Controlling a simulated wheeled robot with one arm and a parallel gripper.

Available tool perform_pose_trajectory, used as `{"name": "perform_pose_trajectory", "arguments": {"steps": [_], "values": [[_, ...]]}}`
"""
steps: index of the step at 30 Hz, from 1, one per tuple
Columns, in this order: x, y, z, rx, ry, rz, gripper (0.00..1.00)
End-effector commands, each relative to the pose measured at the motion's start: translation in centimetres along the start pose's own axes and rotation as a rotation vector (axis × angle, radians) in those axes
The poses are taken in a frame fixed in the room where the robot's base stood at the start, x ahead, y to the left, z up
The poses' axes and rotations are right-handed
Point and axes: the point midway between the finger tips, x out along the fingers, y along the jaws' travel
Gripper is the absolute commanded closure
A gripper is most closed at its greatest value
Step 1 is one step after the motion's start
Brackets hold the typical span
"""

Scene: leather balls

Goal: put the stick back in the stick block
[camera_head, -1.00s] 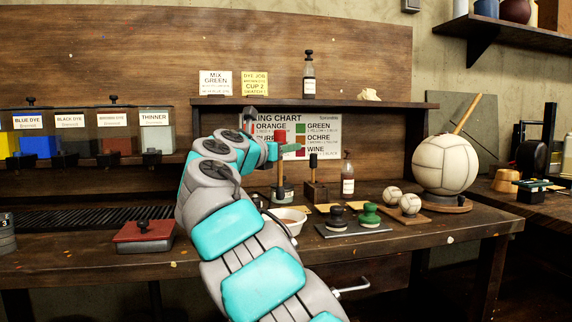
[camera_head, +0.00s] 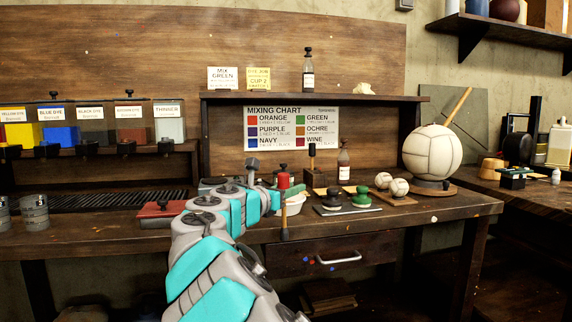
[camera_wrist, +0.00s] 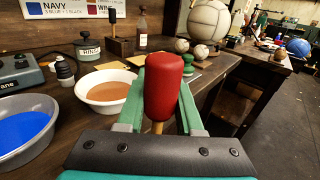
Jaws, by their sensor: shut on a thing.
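My gripper (camera_head: 284,190) is shut on the stick (camera_head: 284,208), which has a red top and a wooden shaft ending in a darker tip. The stick hangs upright in front of the bench's front edge. In the wrist view its red head (camera_wrist: 169,86) stands between my green fingers, and most of the shaft is hidden. The stick block (camera_head: 315,179) is a small dark wooden block on the bench, behind and right of the stick. A black-topped stick (camera_head: 312,156) stands in it. The block also shows in the wrist view (camera_wrist: 121,46), apart from my gripper.
A white bowl (camera_wrist: 112,92) of orange-brown liquid and a grey bowl (camera_wrist: 22,124) of blue liquid lie left of my fingers. Black and green stampers (camera_head: 361,197), two small balls (camera_head: 398,187) and a large ball (camera_head: 433,153) are further right. Below is a drawer (camera_head: 335,257).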

Motion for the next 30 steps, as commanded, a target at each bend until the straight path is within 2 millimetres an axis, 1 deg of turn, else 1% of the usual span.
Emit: {"name": "perform_pose_trajectory", "arguments": {"steps": [1, 2, 3, 5, 8, 9, 11, 12, 14, 15, 18, 21, 24, 30], "values": [[0.2, -0.9, -2.0, -0.009, 0.001, -0.017, 1.00], [0.3, -1.4, -3.3, -0.010, 0.004, -0.028, 1.00], [0.5, -2.2, -5.2, -0.012, 0.008, -0.044, 1.00], [0.8, -3.7, -7.9, -0.012, 0.010, -0.071, 1.00], [1.3, -6.2, -12.8, -0.007, 0.015, -0.117, 1.00], [1.5, -7.3, -14.9, -0.005, 0.015, -0.137, 1.00], [1.8, -9.0, -18.2, -0.004, 0.017, -0.169, 1.00], [2.0, -10.1, -20.3, -0.001, 0.017, -0.189, 1.00], [2.2, -11.6, -23.5, 0.003, 0.016, -0.218, 1.00], [2.3, -12.6, -25.7, 0.006, 0.017, -0.237, 1.00], [2.5, -14.7, -30.3, 0.009, 0.013, -0.275, 1.00], [2.5, -16.2, -33.5, 0.014, 0.009, -0.301, 1.00], [2.4, -17.5, -36.1, 0.012, 0.003, -0.322, 1.00], [2.2, -19.1, -40.0, 0.016, -0.004, -0.351, 1.00]]}}
